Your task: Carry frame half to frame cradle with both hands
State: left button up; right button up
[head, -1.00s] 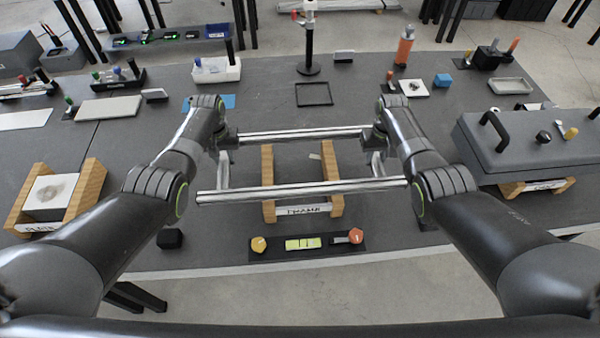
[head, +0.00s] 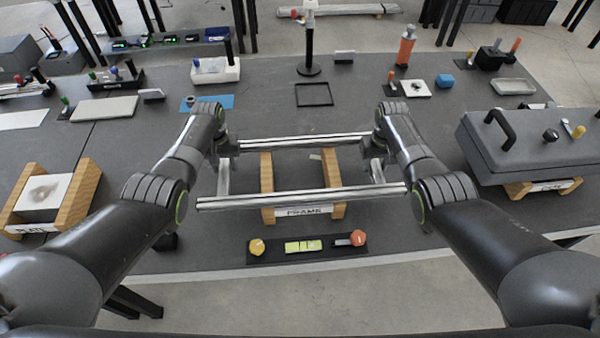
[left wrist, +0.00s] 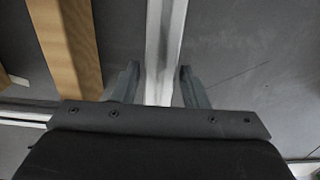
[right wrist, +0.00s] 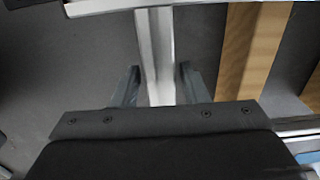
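The frame half (head: 300,197) is a silver rectangle of two long rails joined by short end bars. It lies level over the frame cradle (head: 337,185), two wooden blocks with a white "FRAME" label. I cannot tell whether the rails touch the wood. My forearms hide parts of both ends in the head view.
A dark strip with coloured knobs and a yellow-green level (head: 303,246) lies in front of the cradle. A wooden plate holder (head: 85,185) stands left. A grey case (head: 530,150) stands right. A thin black frame (head: 313,94) lies behind.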

pick_arm(q)
jog(key=shift+o, duration=0.7)
jog(key=shift+s+r, duration=0.1)
pick_arm(e)
jog(key=shift+o, duration=0.7)
jog(key=shift+s+r, duration=0.1)
jog(key=shift+r, duration=0.05)
pick_arm(q)
jog(key=shift+r, duration=0.3)
notch_tip(320, 180, up, 11)
jog(key=shift+r, duration=0.2)
pick_arm(e)
notch_tip(320, 180, up, 12)
